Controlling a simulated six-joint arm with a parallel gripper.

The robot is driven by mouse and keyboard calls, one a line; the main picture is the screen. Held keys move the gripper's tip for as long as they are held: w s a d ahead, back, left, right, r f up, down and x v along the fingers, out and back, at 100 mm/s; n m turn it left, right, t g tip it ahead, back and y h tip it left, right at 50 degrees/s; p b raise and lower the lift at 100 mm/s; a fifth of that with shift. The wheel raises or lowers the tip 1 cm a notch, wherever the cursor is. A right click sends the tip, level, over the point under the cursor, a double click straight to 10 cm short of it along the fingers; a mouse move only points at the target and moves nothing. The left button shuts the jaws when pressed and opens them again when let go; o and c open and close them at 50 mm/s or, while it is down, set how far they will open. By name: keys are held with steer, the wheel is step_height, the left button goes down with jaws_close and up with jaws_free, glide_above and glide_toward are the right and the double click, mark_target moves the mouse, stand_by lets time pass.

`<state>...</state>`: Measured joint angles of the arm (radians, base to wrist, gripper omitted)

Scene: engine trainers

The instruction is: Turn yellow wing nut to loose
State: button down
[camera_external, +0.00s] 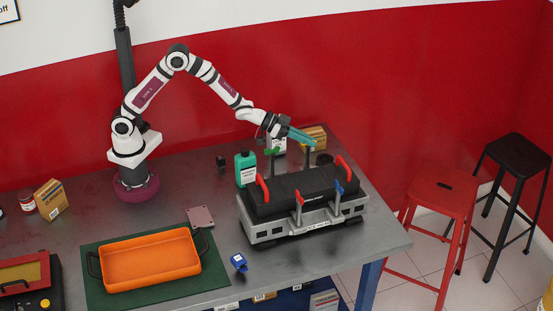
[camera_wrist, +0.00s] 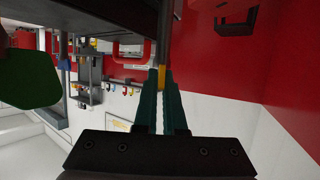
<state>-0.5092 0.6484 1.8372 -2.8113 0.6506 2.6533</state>
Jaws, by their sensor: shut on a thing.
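The engine trainer (camera_external: 290,215) stands on the table, with a black block on a grey base. My gripper (camera_external: 312,144) is at its back right, beside the top of a thin dark post (camera_external: 308,157). In the wrist view my teal fingers (camera_wrist: 161,72) are closed around a narrow yellow part, which looks like the yellow wing nut (camera_wrist: 160,78). Most of that nut is hidden between the fingers, and it cannot be made out in the external view. How far it is turned cannot be told.
A green wing nut (camera_external: 272,151) is left of my gripper; blue (camera_external: 338,187) and red (camera_external: 298,198) ones are at the front. Red handles (camera_external: 345,168) rise from the block. A green bottle (camera_external: 245,168) and a cardboard box (camera_external: 317,133) stand close by.

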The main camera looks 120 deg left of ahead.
steer(key=shift+w+r, duration=0.1)
steer(key=shift+r, duration=0.05)
stand_by(0.3)
steer(key=c, duration=1)
jaws_free()
steer(key=v, duration=1.5)
steer(key=shift+s+d, duration=0.25)
steer(key=shift+s, duration=0.2)
